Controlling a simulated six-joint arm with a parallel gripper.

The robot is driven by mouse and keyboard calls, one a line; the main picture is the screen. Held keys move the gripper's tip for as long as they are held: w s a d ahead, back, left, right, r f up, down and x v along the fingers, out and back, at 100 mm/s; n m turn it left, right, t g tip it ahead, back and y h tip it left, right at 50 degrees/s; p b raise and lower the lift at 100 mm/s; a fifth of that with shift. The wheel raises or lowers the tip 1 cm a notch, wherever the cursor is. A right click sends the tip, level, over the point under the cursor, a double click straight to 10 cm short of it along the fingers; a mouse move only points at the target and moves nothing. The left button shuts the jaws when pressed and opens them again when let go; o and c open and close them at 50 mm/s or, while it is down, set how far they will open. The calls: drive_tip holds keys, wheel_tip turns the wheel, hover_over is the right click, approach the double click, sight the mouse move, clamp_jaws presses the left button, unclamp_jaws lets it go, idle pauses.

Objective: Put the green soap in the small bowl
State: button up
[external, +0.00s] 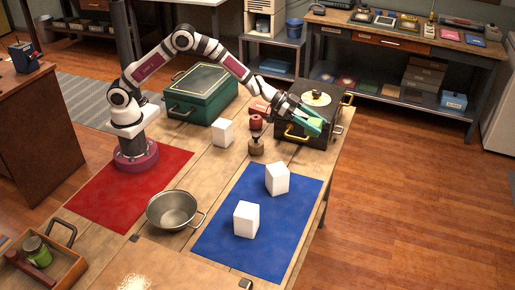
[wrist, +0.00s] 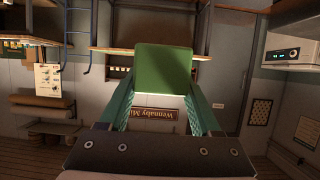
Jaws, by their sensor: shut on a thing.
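The green soap (wrist: 163,69) is a green block held between the fingers of my gripper (wrist: 163,100) in the wrist view. In the external view my gripper (external: 305,117) is at the right end of the table, over the front part of a black case, with the green soap (external: 315,124) at its tips. Whether the soap touches the case cannot be told. A metal bowl (external: 172,210) with side handles stands on the table at the lower left, far from my gripper; its visible inside looks empty.
The black case (external: 292,128) with gold handles carries a round yellow-white item (external: 316,98). A green box (external: 203,93), a red and brown item (external: 256,142) and several white blocks (external: 246,219) stand on the table. A blue mat (external: 215,237) and red mat (external: 125,200) lie flat. A wooden tray (external: 60,272) is lower left.

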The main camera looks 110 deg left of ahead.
drive_tip(key=s+d+m+g+h, duration=0.1)
drive_tip(key=s+d+m+h, duration=0.15)
drive_tip(key=d, duration=0.35)
drive_tip(key=s+d+m+h, duration=0.1)
drive_tip(key=d+m+h, duration=0.15)
drive_tip(key=d, duration=0.35)
drive_tip(key=m+g+h, duration=0.8)
drive_tip(key=m+g, duration=0.4)
drive_tip(key=m, duration=0.1)
hover_over(179, 215)
wheel_tip(179, 215, down, 13)
drive_tip(key=shift+s, duration=0.1)
drive_tip(key=shift+f, duration=0.4)
drive_tip(key=o, duration=1.5)
drive_tip(key=shift+c, duration=0.2)
